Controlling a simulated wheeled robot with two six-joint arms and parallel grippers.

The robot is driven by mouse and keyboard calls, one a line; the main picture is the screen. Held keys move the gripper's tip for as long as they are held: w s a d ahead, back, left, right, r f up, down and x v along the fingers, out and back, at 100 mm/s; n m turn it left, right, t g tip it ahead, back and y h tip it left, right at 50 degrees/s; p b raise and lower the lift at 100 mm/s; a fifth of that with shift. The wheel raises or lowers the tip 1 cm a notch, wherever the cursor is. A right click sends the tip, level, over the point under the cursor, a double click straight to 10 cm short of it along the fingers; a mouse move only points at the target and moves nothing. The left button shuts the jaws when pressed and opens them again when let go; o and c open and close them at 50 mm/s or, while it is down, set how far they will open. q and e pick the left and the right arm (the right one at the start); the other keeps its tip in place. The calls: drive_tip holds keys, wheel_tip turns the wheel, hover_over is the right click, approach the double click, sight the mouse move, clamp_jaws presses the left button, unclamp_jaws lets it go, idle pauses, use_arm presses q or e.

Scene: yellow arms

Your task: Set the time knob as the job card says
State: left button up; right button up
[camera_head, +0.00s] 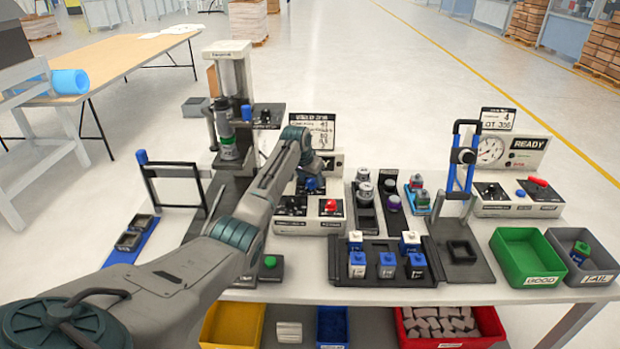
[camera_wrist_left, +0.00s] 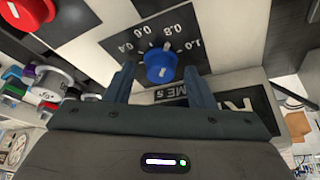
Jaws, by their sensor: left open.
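The time knob is blue; it shows in the left wrist view (camera_wrist_left: 160,68) on a black dial marked 0.4 to 1.0. Its pale pointer seems to lie between 0.6 and 0.8, nearer 0.8. My left gripper (camera_wrist_left: 159,78) is open, one finger on each side of the knob; I cannot tell whether they touch it. In the head view the left gripper (camera_head: 309,170) is above the knob (camera_head: 313,185) on the white control box (camera_head: 310,226). The job card (camera_head: 318,132) stands behind it, partly covered by my arm, its small text hard to read. My right gripper is not in view.
A red knob (camera_head: 330,206) sits close by on the same box. A press (camera_head: 230,100) stands behind my arm. To the right are a rack of blue and white blocks (camera_head: 385,285), a blue-handled fixture (camera_head: 461,160), a green bin (camera_head: 525,245) and a grey bin (camera_head: 590,285).

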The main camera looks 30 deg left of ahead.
use_arm(q)
drive_tip(key=c, duration=1)
drive_tip(key=shift+o, duration=0.2)
drive_tip(key=shift+r+n+p, duration=0.1)
drive_tip(key=shift+n+p, duration=0.7)
drive_tip(key=shift+p, duration=0.05)
drive_tip(key=shift+d+n+y+p, duration=0.1)
drive_tip(key=shift+n+y+p, duration=0.65)
drive_tip(key=shift+n, duration=0.35)
drive_tip(key=shift+w+d+n+g+y+p, duration=0.1)
drive_tip(key=shift+n+g+y+p, duration=0.25)
drive_tip(key=shift+n, duration=0.75)
drive_tip(key=shift+n+g+y, duration=0.25)
drive_tip(key=shift+n+y, duration=0.05)
drive_tip(key=shift+n, duration=0.7)
